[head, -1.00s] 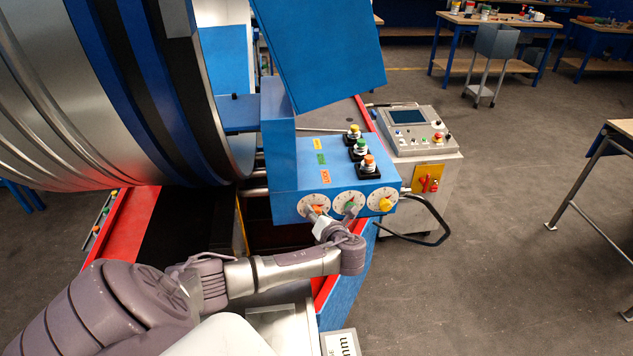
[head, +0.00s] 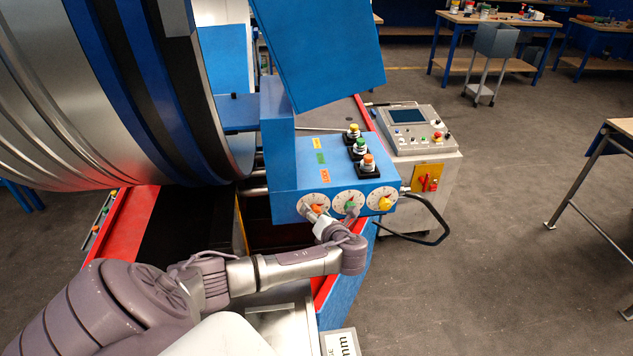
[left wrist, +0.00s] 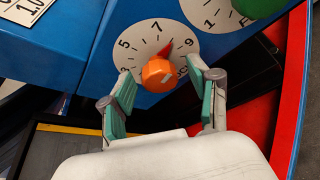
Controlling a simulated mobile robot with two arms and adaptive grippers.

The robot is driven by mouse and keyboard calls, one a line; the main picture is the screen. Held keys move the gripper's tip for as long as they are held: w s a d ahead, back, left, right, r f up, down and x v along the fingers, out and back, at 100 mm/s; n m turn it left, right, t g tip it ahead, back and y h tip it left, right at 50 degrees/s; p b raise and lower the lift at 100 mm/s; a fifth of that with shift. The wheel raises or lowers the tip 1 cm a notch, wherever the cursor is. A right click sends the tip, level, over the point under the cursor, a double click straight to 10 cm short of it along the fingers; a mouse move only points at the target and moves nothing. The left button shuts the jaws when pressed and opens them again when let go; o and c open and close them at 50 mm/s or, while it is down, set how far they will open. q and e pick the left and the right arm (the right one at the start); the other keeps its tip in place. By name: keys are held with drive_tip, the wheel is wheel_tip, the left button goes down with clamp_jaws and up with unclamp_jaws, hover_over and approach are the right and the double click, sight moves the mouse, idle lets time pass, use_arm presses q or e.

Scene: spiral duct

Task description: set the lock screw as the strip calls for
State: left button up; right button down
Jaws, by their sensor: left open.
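The orange knob (head: 317,208) is the leftmost of three on the front of the blue control box, beside the orange strip (head: 320,178), whose lettering looks like LOCK. In the left wrist view the orange knob (left wrist: 158,75) sits on a white dial (left wrist: 133,48) marked 5, 7 and 9. A red pointer on the dial points up and right, near the 9. My left gripper (head: 330,224) is at the dial. In the left wrist view its fingers (left wrist: 160,84) are open, one on each side of the knob, with gaps visible. My right gripper is not in view.
A green knob (head: 350,207) and a yellow knob (head: 385,203) sit to the right on their own dials. Push buttons (head: 361,150) stand on the box top. The large ribbed duct (head: 60,100) fills the upper left. A plate with printed figures (left wrist: 25,40) shows in the left wrist view.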

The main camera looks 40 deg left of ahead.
use_arm(q)
drive_tip(key=v, duration=1.2)
idle(0.3)
